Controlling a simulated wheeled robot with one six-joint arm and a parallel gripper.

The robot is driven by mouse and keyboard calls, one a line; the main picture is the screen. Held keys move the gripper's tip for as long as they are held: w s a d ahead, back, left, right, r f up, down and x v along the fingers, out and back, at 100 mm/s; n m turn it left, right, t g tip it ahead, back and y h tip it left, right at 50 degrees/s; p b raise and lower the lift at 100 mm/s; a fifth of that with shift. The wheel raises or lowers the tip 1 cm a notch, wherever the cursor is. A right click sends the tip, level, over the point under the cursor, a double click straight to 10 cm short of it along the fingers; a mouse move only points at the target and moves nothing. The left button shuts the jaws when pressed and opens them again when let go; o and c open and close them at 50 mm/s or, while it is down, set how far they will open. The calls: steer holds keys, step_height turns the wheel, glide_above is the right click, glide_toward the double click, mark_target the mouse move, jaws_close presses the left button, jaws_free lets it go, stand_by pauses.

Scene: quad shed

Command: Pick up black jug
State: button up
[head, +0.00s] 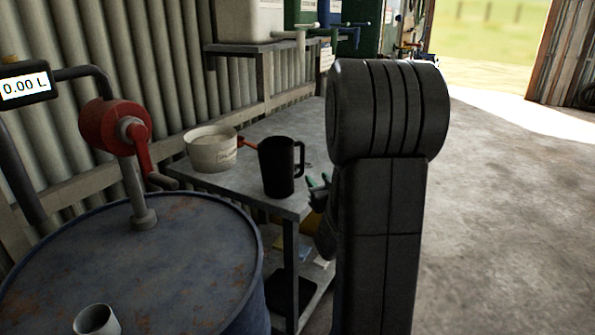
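The black jug (277,167) stands upright near the front corner of a grey metal bench (237,186). Its handle points right. My gripper (319,183) is just right of the jug and a little below its handle, partly hidden behind my dark arm. Greenish fingertips show there, apart from the jug as far as I can see. Whether the fingers are open or shut is too small and hidden to tell.
A white tub (211,151) with a red-handled tool stands left of the jug. A blue drum (190,270) with a red pump (115,126) and a small cup (96,320) fills the lower left. A shelf (262,47) holds containers behind. Concrete floor at right is clear.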

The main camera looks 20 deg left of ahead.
mark_target(303, 159)
steer(key=p+x, duration=0.1)
steer(key=x, duration=0.7)
steer(key=shift+r, duration=0.1)
steer(key=shift+p+x, duration=0.55)
steer(key=shift+x, duration=2.2)
steer(key=shift+w+d, duration=0.1)
steer(key=shift+d, duration=0.05)
jaws_close()
